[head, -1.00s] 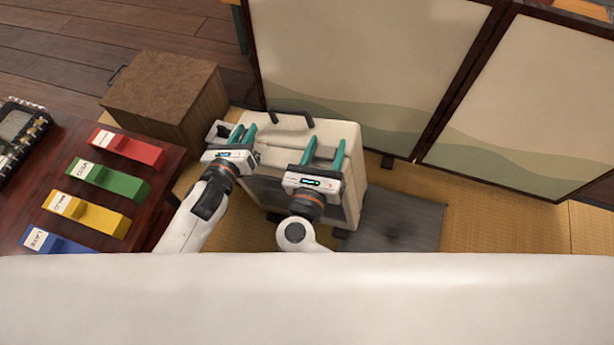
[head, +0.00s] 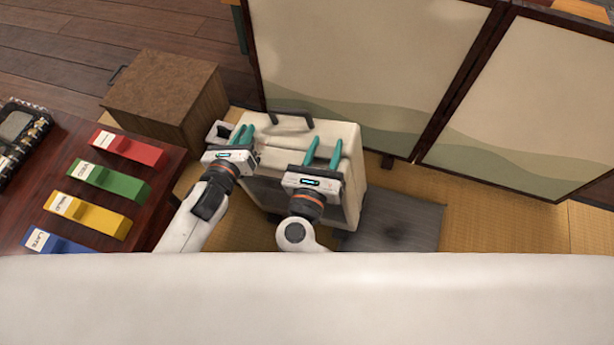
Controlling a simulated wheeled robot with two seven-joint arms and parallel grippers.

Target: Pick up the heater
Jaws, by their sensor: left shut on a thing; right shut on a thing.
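The heater (head: 284,142) is a cream box with a dark handle on its far top edge, and stands beside the folding screen in the head view. My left gripper (head: 243,135) is shut on the heater at its left end. My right gripper (head: 323,152) is shut on the heater near its right end, its teal fingers over the top. The grippers and forearms hide part of the near face, so the exact contact points cannot be seen.
A dark red table (head: 150,215) with coloured labelled blocks is at left. A brown wooden box (head: 165,90) stands behind the heater at left. The folding screen (head: 360,70) stands close behind it. A grey cushion (head: 400,222) lies on the tatami at right.

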